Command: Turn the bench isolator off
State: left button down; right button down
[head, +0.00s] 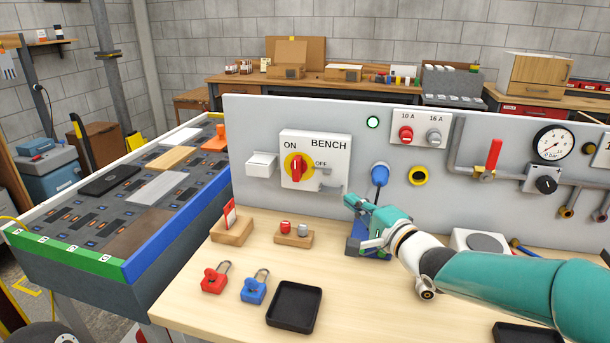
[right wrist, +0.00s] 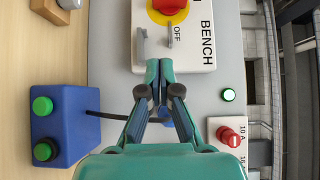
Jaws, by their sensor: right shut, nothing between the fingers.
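The bench isolator (head: 316,145) is a white plate marked BENCH on the upright grey panel. Its red knob (head: 296,168) sits on a yellow disc, with its handle about upright; ON is at upper left and OFF at right. A grey hasp-like tab (head: 328,187) is at the plate's lower right. My right gripper (head: 349,200) is shut and empty, to the right of and below the plate, apart from the knob. In the right wrist view the closed fingertips (right wrist: 159,66) appear close to the plate's edge, near the OFF label; the red knob (right wrist: 170,6) is partly cut off.
A green lamp (head: 373,122) is lit on the panel. A blue plug (head: 380,174) is close to my gripper. A blue box with green buttons (right wrist: 62,130) stands on the bench. A red padlock (head: 214,280), a blue padlock (head: 253,291) and a black tray (head: 294,306) lie in front.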

jog(key=p, duration=0.2)
send_near(301, 175)
jog(key=w, duration=0.2)
jog(key=w+d, duration=0.1)
jog(key=w, duration=0.2)
jog(key=shift+d, duration=0.15)
jog(key=shift+w+a+b, duration=0.15)
jog(key=shift+a+b, duration=0.05)
jog(key=shift+a, duration=0.4)
jog(key=shift+w+a+b, duration=0.15)
jog(key=shift+a+b, duration=0.05)
jog(key=shift+a, duration=0.4)
jog(key=shift+w+a, duration=0.25)
jog(key=shift+a, duration=0.4)
jog(key=shift+a, duration=0.1)
